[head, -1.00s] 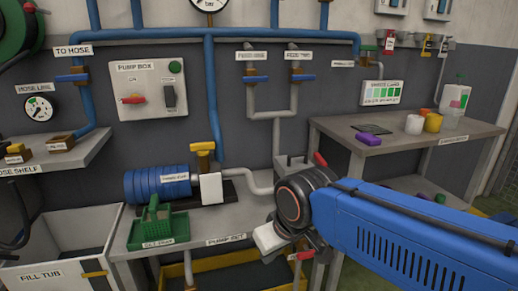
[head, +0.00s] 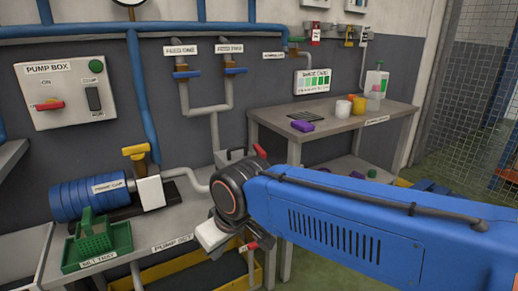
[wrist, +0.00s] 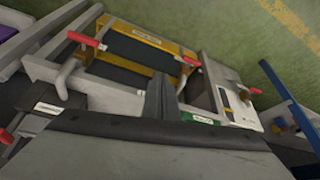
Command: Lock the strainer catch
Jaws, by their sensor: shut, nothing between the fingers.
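No part in the head view is labelled clearly enough for me to name it the strainer catch. A grey box (head: 235,157) with a red lever (head: 259,151) stands at the back right of the pump bench, partly hidden by my arm. Another red lever (head: 249,246) is at the bench's front edge, beside my wrist. In the wrist view, red levers (wrist: 87,40) and (wrist: 190,60) sit on grey pipes at the bench. My gripper (wrist: 160,90) is shut and empty, its dark fingers pointing toward the bench edge. In the head view its fingertips are hidden.
The pump bench (head: 150,262) carries a blue pump (head: 80,197), a yellow-handled valve (head: 136,152) and a green silt tray (head: 97,253). A yellow-edged tray (head: 190,268) lies below. A side table (head: 345,124) with cups stands behind my arm.

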